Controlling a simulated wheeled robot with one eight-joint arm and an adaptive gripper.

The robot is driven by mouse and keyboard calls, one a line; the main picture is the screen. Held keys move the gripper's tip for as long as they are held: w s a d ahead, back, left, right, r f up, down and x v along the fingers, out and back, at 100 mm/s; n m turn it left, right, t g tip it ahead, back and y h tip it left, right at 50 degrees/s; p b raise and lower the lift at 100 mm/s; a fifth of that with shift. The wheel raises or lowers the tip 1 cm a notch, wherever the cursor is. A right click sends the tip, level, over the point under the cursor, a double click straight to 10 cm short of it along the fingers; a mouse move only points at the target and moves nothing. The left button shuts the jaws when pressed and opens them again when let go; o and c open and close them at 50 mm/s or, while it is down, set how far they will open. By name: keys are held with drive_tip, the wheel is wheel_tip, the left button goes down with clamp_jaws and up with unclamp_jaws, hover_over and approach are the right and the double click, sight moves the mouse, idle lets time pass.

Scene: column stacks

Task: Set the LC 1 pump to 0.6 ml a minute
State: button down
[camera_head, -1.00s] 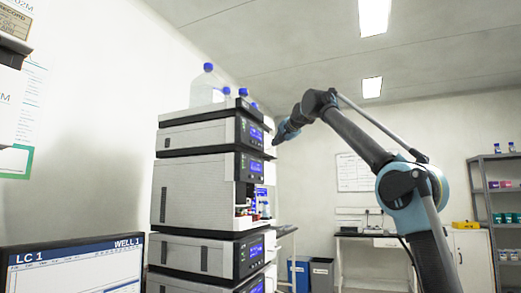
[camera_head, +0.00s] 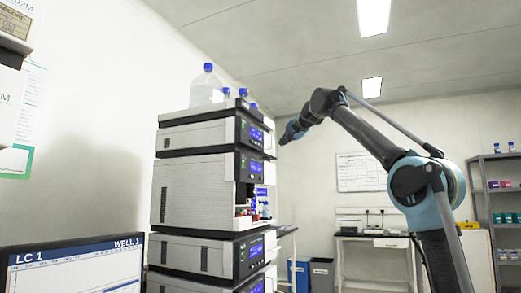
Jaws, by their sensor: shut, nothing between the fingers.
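A column stack of grey and black instrument modules stands left of centre. Its upper module (camera_head: 195,136) has a blue-lit display (camera_head: 256,135) on its right-facing front. A taller module (camera_head: 192,190) sits below it, and a lower module (camera_head: 190,255) has another blue display (camera_head: 256,251). I cannot tell which is the pump, and the display text is too small to read.
Clear bottles with blue caps (camera_head: 208,88) stand on top of the stack. A bench (camera_head: 375,237) stands at the back, with blue and grey bins (camera_head: 310,272) beside it. Shelves (camera_head: 500,200) with small containers are at far right. Open air lies between the stack and my arm.

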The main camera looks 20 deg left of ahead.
sight(258, 145)
drive_tip(key=shift+d, duration=0.1)
idle(0.3)
drive_tip(key=a, duration=0.8)
drive_tip(key=shift+w+a, duration=0.3)
idle(1.4)
drive_tip(key=shift+s+a, duration=0.1)
drive_tip(key=shift+a, duration=0.45)
drive_tip(key=shift+a+r, duration=0.1)
drive_tip(key=shift+a, duration=0.3)
idle(0.6)
drive_tip(key=shift+d, duration=0.85)
drive_tip(key=shift+d, duration=0.1)
